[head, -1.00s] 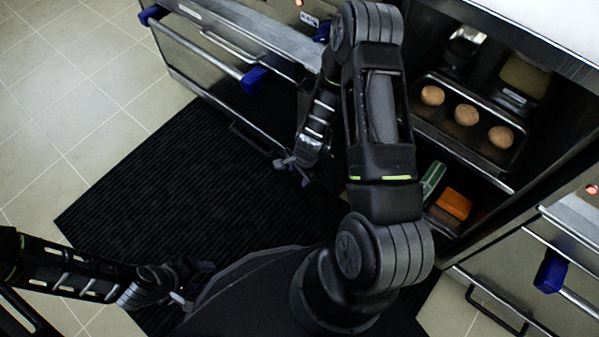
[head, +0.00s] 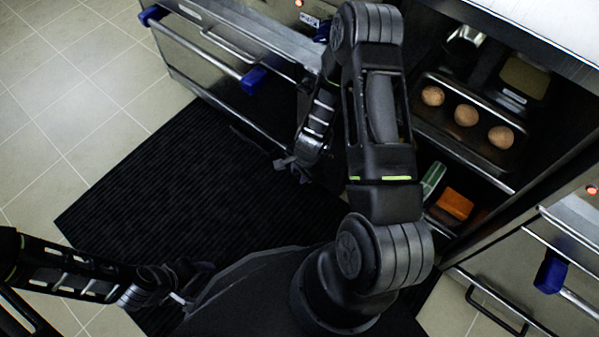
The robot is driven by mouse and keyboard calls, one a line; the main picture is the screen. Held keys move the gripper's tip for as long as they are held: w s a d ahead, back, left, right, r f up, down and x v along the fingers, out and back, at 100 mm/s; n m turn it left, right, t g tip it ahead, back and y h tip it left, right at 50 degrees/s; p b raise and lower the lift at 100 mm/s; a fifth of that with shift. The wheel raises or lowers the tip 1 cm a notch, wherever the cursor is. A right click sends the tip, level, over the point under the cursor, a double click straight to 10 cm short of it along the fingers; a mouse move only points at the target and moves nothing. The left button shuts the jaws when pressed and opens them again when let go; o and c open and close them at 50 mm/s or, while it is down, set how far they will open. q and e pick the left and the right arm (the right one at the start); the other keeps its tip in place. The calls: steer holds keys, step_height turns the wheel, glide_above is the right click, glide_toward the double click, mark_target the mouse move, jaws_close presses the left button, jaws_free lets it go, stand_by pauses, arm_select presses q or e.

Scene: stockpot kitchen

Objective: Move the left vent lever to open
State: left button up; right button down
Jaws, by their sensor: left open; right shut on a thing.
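No vent lever can be picked out for certain in the head view. My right gripper (head: 291,167) hangs over the dark mat, low in front of the left cabinet, beside a dark bar at its base. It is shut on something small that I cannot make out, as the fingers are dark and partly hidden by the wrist. My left gripper (head: 188,296) is low at the bottom left, over the mat's near edge, open and empty.
The left steel unit has a front rail with blue grips (head: 254,80). An open cabinet at right holds a tray (head: 478,155) with three round brown items, and an orange box (head: 455,204) below. Another blue grip (head: 550,271) is at far right. The black mat (head: 170,190) is clear.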

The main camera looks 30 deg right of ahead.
steer(key=shift+a+f, duration=0.1)
steer(key=shift+f, duration=0.05)
stand_by(0.7)
steer(key=shift+s+a+f+h+b, duration=0.1)
steer(key=shift+a+f+h+b, duration=0.1)
steer(key=shift+f+h+b, duration=0.45)
steer(key=f+t+h+b, duration=0.1)
steer(key=f+h+b, duration=0.1)
steer(key=f+t+h+b, duration=0.1)
steer(key=h+b, duration=0.2)
steer(key=f+n+t+h+b, duration=0.1)
steer(key=f+h+b, duration=0.1)
steer(key=h+b, duration=0.1)
steer(key=shift+d+f, duration=0.25)
steer(key=shift+f, duration=0.1)
steer(key=c, duration=1.1)
jaws_free()
